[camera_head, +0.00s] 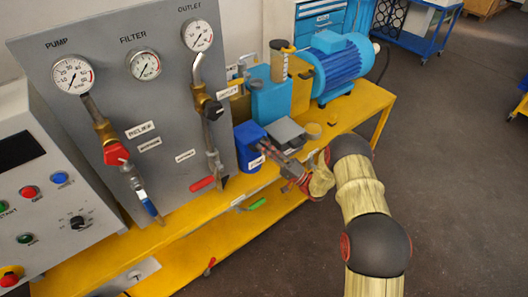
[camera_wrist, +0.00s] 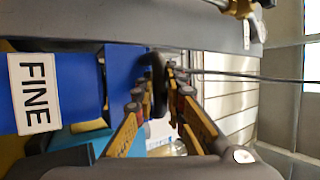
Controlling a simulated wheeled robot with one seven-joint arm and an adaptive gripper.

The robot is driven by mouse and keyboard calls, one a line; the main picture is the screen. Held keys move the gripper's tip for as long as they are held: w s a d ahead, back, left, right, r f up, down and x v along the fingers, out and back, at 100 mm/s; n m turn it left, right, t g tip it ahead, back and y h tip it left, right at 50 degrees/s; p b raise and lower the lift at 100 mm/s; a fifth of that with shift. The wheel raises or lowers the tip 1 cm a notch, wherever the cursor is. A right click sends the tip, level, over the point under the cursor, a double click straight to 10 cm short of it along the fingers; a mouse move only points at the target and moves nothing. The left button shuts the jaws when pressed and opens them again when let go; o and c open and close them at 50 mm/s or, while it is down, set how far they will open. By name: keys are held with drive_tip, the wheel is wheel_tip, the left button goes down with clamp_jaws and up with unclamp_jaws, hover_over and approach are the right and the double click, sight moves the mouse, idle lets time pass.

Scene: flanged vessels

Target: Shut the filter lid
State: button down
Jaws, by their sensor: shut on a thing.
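My gripper (camera_head: 270,150) reaches in from the right, against the housing's right side. In the wrist view my gripper (camera_wrist: 163,85) is shut on a dark bar-like handle (camera_wrist: 158,72) beside the blue body. A flat grey square piece (camera_head: 287,133) lies just behind the gripper; I cannot tell if it is the lid. The lid's angle is unclear.
The grey panel (camera_head: 75,130) with gauges, pipes and valves rises close on the left. A light-blue block (camera_head: 270,100) and a blue motor (camera_head: 340,68) stand behind on the yellow bench (camera_head: 372,100).

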idle(0.4)
drive_tip(key=c, duration=2.3)
unclamp_jaws()
drive_tip(key=shift+w, duration=0.1)
drive_tip(key=shift+o, duration=1.1)
drive_tip(key=shift+a+f, duration=0.1)
drive_tip(key=shift+f, duration=0.05)
drive_tip(key=v, duration=1.2)
drive_tip(key=shift+w, duration=0.1)
